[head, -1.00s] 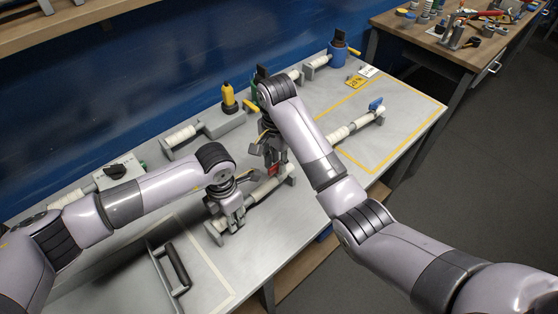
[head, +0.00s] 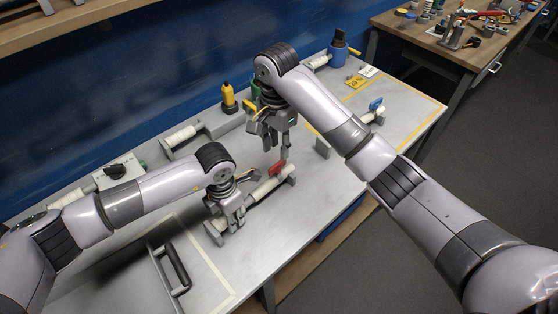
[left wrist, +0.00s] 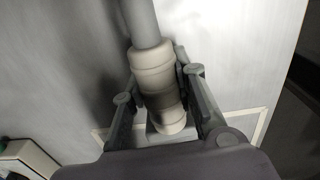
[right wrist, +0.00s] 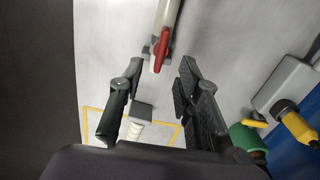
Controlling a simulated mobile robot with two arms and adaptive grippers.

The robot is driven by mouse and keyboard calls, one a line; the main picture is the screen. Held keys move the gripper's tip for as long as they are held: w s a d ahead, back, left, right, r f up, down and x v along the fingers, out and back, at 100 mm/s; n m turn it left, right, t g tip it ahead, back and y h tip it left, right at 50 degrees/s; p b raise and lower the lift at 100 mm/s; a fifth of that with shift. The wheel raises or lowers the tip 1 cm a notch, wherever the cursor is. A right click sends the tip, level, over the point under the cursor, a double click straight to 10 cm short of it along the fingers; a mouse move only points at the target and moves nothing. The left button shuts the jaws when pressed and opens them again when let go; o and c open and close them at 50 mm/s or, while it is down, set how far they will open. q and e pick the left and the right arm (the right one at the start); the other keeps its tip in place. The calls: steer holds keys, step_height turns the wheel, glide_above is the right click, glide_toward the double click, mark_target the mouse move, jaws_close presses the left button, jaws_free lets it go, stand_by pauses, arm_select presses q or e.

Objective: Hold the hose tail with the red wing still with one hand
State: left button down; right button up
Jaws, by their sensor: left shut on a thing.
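The hose tail with the red wing (head: 263,188) lies in a grey cradle on the bench, its red wing (head: 277,168) at the far right end. My left gripper (head: 232,222) is shut around the white near-left end of it. In the left wrist view the pale ribbed end (left wrist: 157,90) sits between the fingers. My right gripper (head: 276,155) is open and empty, above and just behind the red wing. In the right wrist view the red wing (right wrist: 161,48) shows beyond the open fingers (right wrist: 158,92), apart from them.
Another hose piece with a blue wing (head: 376,105) lies to the right by a yellow outline. A black-handled item (head: 178,268) lies at the front left.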

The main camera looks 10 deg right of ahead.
mark_target(277, 163)
step_height(277, 163, up, 6)
steer(key=shift+f, duration=0.2)
arm_select(q)
steer(key=c, duration=1.2)
jaws_free()
arm_select(e)
steer(key=shift+a, duration=0.1)
arm_select(q)
step_height(277, 163, up, 12)
